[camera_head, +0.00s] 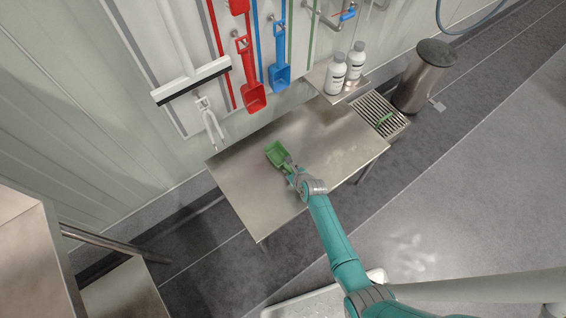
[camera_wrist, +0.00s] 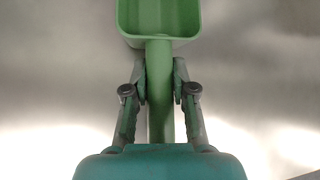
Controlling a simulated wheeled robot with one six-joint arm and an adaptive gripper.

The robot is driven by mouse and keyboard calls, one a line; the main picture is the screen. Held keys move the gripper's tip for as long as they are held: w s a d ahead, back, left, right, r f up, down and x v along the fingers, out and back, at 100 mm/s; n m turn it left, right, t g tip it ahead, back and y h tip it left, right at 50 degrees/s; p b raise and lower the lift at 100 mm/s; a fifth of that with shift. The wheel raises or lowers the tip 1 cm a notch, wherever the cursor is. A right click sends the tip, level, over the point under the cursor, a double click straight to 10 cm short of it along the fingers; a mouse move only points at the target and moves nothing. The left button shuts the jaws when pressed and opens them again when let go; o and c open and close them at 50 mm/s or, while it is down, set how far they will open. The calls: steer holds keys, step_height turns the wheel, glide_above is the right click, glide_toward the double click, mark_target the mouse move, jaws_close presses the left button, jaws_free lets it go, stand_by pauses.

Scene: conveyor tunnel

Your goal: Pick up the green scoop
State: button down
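The green scoop (camera_head: 279,155) is over the steel table (camera_head: 240,190), with its bowl pointing away from my arm. My gripper (camera_head: 292,171) is at the handle end of the scoop. In the wrist view, the scoop's bowl (camera_wrist: 160,18) is at the top and its handle runs down between my gripper's fingers (camera_wrist: 160,80). The fingers press against both sides of the handle, so the gripper looks shut on it. I cannot tell whether the scoop still touches the tabletop. The lower end of the handle is hidden by my gripper's body.
Red (camera_head: 254,96) and blue (camera_head: 279,76) scoops and a squeegee (camera_head: 190,82) hang on the wall behind. Two white bottles (camera_head: 346,68) stand on a shelf. A grated tray (camera_head: 379,112) and a steel bin (camera_head: 426,76) are at the right. The table is otherwise clear.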

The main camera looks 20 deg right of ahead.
mark_target(291, 170)
steer(key=shift+r, duration=0.1)
step_height(291, 170, up, 10)
steer(key=shift+f, duration=0.1)
stand_by(0.7)
steer(key=c, duration=1.7)
jaws_free()
jaws_close()
